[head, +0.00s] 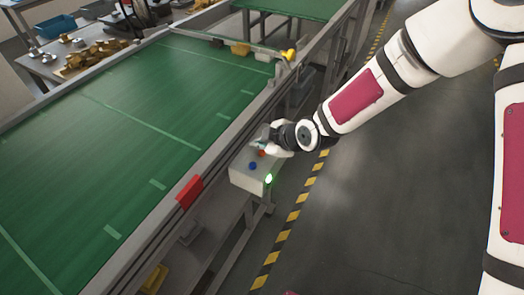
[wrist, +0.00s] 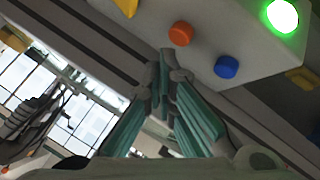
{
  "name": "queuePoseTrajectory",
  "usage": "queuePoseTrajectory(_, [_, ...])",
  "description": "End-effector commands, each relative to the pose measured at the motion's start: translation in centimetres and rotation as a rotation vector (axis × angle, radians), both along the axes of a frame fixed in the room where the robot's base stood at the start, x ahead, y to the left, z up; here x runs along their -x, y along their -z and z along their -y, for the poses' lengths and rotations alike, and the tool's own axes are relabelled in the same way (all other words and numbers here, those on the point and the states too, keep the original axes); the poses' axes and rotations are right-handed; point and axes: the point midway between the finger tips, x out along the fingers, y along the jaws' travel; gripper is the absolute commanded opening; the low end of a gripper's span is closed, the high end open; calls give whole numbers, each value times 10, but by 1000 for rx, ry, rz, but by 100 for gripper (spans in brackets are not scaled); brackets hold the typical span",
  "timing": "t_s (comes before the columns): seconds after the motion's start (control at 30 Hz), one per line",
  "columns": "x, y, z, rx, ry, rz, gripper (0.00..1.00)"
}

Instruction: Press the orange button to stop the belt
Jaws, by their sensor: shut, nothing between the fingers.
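The orange button (head: 261,153) is on top of a pale control box (head: 244,178) beside the green belt (head: 110,115). It also shows in the wrist view (wrist: 181,33), just above and right of my fingertips. A blue button (wrist: 227,67) sits to its right, and a lit green lamp (wrist: 282,16) is at the box's end. My gripper (wrist: 165,62) is shut and empty. Its fingertips appear close to the box but apart from the orange button. In the head view my gripper (head: 265,140) is at the box's far end and partly hides it.
A metal rail runs along the belt, with a red block (head: 189,191) on its near side. A yellow piece (head: 289,55) stands at the belt's far end. A side table (head: 85,60) holds brown parts. The floor right of the striped line (head: 300,205) is clear.

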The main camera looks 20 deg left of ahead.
Motion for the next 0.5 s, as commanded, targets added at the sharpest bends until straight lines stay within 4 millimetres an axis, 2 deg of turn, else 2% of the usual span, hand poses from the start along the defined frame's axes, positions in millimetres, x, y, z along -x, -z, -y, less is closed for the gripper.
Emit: queuePoseTrajectory(0.5, [0,9,0,0,-2,0,0])
